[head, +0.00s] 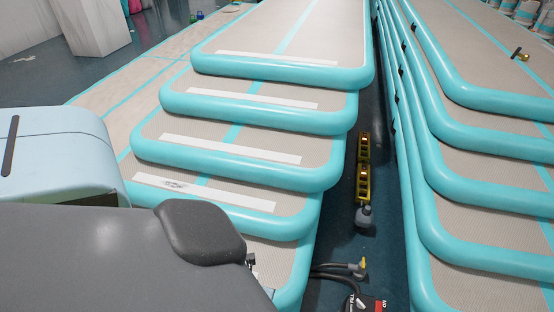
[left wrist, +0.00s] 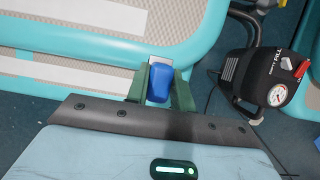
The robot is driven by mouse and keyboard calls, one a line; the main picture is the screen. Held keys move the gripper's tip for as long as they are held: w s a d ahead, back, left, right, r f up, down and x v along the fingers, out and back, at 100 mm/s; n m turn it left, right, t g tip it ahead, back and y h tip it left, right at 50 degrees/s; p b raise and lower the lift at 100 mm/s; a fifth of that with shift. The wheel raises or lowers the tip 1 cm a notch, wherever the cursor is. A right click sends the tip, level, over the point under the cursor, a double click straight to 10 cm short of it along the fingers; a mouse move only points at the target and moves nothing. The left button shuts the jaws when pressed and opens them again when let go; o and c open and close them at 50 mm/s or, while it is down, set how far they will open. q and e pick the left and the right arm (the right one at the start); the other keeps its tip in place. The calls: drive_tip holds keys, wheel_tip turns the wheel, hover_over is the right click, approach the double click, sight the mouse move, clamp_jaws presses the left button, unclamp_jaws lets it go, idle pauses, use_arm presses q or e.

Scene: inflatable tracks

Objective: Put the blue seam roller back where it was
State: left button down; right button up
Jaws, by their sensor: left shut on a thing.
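In the left wrist view my left gripper (left wrist: 159,92) is shut on the blue seam roller (left wrist: 159,80). Its rounded blue end shows between the two green fingers; the rest is hidden. The gripper is over the edge of a turquoise-rimmed inflatable track (left wrist: 70,65); I cannot tell whether the roller touches it. In the head view my left arm covers the lower left and hides the roller. The stepped stack of tracks (head: 240,150) lies beyond it, with white strips on its steps. My right gripper is in neither view.
A black pump (left wrist: 265,80) with gauge and hose stands on the floor right of the gripper; its red part shows in the head view (head: 378,304). A yellow-and-black object (head: 363,165) lies in the gap. A second track stack (head: 480,140) rises right, with a small tool (head: 519,54) on it.

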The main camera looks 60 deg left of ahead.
use_arm(q)
drive_tip(key=shift+w+a+f+b, duration=0.4)
drive_tip(key=shift+w+f+b, duration=0.35)
drive_tip(key=shift+w, duration=0.6)
drive_tip(key=shift+w+a+f+b, duration=0.4)
drive_tip(key=shift+w+f+b, duration=0.3)
drive_tip(key=shift+w, duration=0.7)
drive_tip(key=shift+w+a+f+b, duration=0.4)
drive_tip(key=shift+w+f+b, duration=0.35)
drive_tip(key=shift+w, duration=0.6)
drive_tip(key=shift+f, duration=0.1)
drive_tip(key=c, duration=1.2)
unclamp_jaws()
